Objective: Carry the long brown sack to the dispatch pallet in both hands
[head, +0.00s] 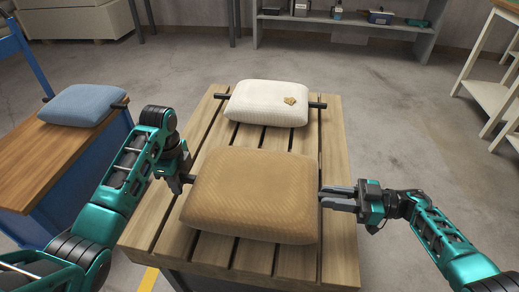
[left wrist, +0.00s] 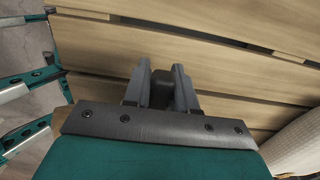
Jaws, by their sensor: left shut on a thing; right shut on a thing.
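The long brown sack (head: 252,195) lies level over the near part of a slatted wooden top (head: 340,230); I cannot tell whether it touches the slats. A dark handle sticks out at its left end. My left gripper (head: 186,178) is shut on that handle; the left wrist view shows the dark handle end (left wrist: 162,90) between the fingers, and a corner of the sack (left wrist: 298,148) at lower right. My right gripper (head: 324,196) is shut at the sack's right end, its fingers hiding the handle there. I cannot tell which surface is the dispatch pallet.
A white sack (head: 262,104) with a small tan patch and dark end handles lies behind the brown one on the same slats. A blue sack (head: 82,104) lies on a wood-topped blue bench (head: 50,150) at left. Shelves (head: 345,22) stand at the back.

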